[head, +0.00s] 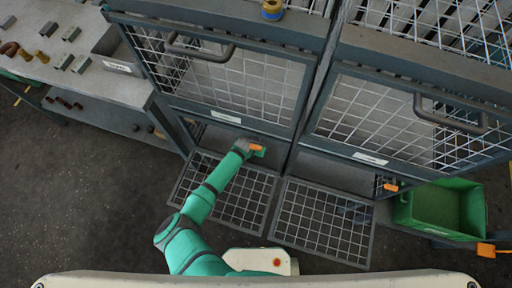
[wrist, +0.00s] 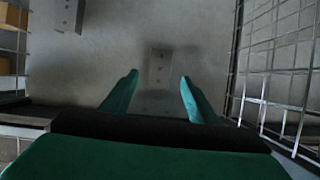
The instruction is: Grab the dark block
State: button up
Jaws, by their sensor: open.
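In the wrist view, a grey block with small dark holes (wrist: 158,65) lies on a pale grey surface, just ahead of my gripper. My gripper (wrist: 159,79) is open, with its two green fingers apart and the block in line with the gap. The block's near end runs into shadow between the fingers. A second grey block (wrist: 68,14) lies at the upper left. I cannot tell clearly which is the dark block. In the head view, my green arm reaches into the left bay of the cabinet, and the blocks there are hidden.
A wire mesh panel (wrist: 280,65) stands close on the right of my gripper. Orange-brown boxes (wrist: 12,18) are behind mesh at left. In the head view, a workbench (head: 95,65) with small parts stands left, and a green bin (head: 440,207) sits at right.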

jog(key=shift+x, duration=2.6)
jog(key=c, duration=1.2)
